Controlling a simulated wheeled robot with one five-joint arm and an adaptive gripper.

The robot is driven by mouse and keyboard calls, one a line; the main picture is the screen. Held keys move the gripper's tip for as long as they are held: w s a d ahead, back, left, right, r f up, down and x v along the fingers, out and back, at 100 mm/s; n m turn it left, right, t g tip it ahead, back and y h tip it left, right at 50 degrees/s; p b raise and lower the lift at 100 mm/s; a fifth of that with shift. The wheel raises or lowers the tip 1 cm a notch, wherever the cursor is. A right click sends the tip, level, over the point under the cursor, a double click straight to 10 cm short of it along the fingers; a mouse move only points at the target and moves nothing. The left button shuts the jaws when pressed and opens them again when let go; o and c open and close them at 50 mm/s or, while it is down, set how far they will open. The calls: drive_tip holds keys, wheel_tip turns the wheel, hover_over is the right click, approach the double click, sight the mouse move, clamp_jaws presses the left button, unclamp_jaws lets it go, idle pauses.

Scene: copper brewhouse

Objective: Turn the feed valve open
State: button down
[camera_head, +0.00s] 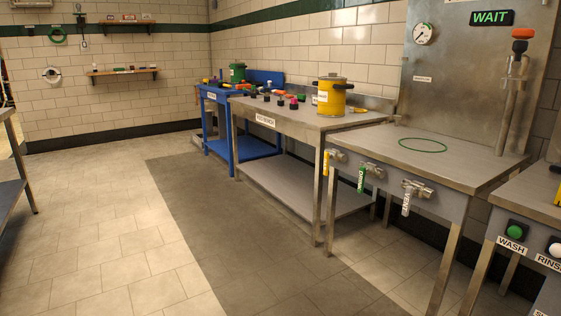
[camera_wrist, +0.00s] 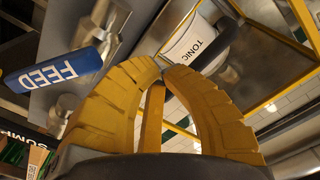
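The feed valve's blue handle (camera_wrist: 58,72), marked FEED in white letters, is at the left of the wrist view. It joins a metal valve body (camera_wrist: 101,18) on a grey panel. My gripper (camera_wrist: 164,71) is in the middle of the wrist view, with curved yellow fingers whose tips come together. It looks shut and empty, to the right of the handle and not around it. I make out no FEED handle in the head view. That view shows yellow (camera_head: 326,163), green (camera_head: 361,179) and white (camera_head: 406,202) valve handles hanging from a steel table. My gripper is not in the head view.
A white TONIC label (camera_wrist: 196,42) and a yellow frame lie beyond my fingers. The steel table (camera_head: 450,160) carries a green ring (camera_head: 423,145). A WAIT sign (camera_head: 492,18) is lit above. A yellow pot (camera_head: 332,97) stands behind. The floor at left is clear.

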drive_tip(key=shift+s, duration=0.1)
drive_tip(key=shift+v, duration=2.95)
drive_tip(key=shift+a, duration=0.1)
drive_tip(key=v, duration=1.1)
drive_tip(key=w+a+r+n+y+p, duration=0.45)
drive_tip(key=a+r+p, duration=0.35)
drive_tip(key=a+p, duration=0.35)
drive_tip(key=w+a+r+n+y+p, duration=0.3)
drive_tip(key=a+r+n+y+p, duration=0.2)
drive_tip(key=a+r+p, duration=0.5)
drive_tip(key=s+a+r+n+g+y+p, duration=0.2)
drive_tip(key=s+a+r+n+p, duration=0.3)
drive_tip(key=a+p, duration=0.5)
drive_tip(key=s+a+r+n+g+y+p, duration=0.3)
drive_tip(key=s+a+r+n+g+p, duration=0.1)
drive_tip(key=s+a+r+p, duration=0.5)
drive_tip(key=s+a+p, duration=0.1)
drive_tip(key=s+a, duration=0.1)
drive_tip(key=shift+s+a+r+n+y+p, duration=0.2)
drive_tip(key=shift+s+a+n+y+p, duration=0.05)
drive_tip(key=shift+a+n+y+p, duration=0.15)
